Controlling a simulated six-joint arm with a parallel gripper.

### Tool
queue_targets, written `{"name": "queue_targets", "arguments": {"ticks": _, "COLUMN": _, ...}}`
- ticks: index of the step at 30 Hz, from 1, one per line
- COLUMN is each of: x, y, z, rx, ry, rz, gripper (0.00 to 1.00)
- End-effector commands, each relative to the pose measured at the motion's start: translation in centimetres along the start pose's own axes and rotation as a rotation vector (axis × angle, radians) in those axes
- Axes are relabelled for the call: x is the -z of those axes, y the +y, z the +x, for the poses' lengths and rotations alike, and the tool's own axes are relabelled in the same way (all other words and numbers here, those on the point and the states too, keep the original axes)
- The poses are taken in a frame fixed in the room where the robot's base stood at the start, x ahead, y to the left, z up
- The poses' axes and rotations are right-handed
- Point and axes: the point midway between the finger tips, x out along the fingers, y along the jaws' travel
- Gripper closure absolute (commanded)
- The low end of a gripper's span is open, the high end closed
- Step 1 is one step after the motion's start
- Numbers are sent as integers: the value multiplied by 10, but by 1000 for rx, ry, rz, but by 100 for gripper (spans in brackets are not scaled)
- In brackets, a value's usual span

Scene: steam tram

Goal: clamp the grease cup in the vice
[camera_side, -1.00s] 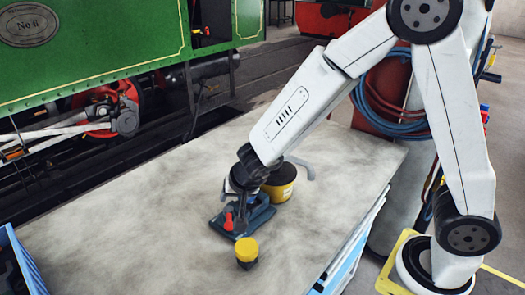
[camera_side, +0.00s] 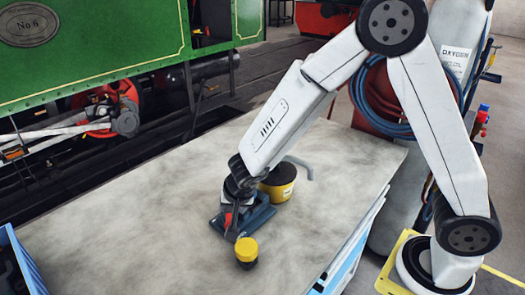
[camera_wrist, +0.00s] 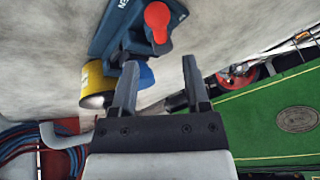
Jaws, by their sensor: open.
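A small round piece with a yellow top and a dark base, which I take for the grease cup (camera_side: 246,252), stands on the bench in front of the vice. It does not show in the wrist view. The dark blue vice (camera_side: 260,219) lies on the bench and has a red knob; in the wrist view the vice (camera_wrist: 113,38) is at the top. My gripper (camera_side: 231,216) points down at the vice, partly covering it in the side view. In the wrist view my gripper (camera_wrist: 160,63) has its fingers apart, with nothing held between them. Contact with the vice cannot be told.
A yellow tin with a black lid (camera_side: 278,184) stands just behind the vice, close to my arm; it also shows in the wrist view (camera_wrist: 97,85). A blue crate (camera_side: 20,262) is at the lower left. The bench top left of the vice is clear. The green tram stands behind.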

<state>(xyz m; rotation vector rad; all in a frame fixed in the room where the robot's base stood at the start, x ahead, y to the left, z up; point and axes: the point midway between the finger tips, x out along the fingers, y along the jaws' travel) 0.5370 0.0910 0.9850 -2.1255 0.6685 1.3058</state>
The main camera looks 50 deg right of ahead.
Motion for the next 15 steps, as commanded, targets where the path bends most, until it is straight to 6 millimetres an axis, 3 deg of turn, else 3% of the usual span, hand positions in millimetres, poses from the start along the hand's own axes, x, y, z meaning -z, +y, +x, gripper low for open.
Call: {"name": "queue_targets", "arguments": {"ticks": 15, "x": 0, "y": 0, "z": 48, "rx": -1, "ry": 0, "rz": 1, "gripper": 40}}
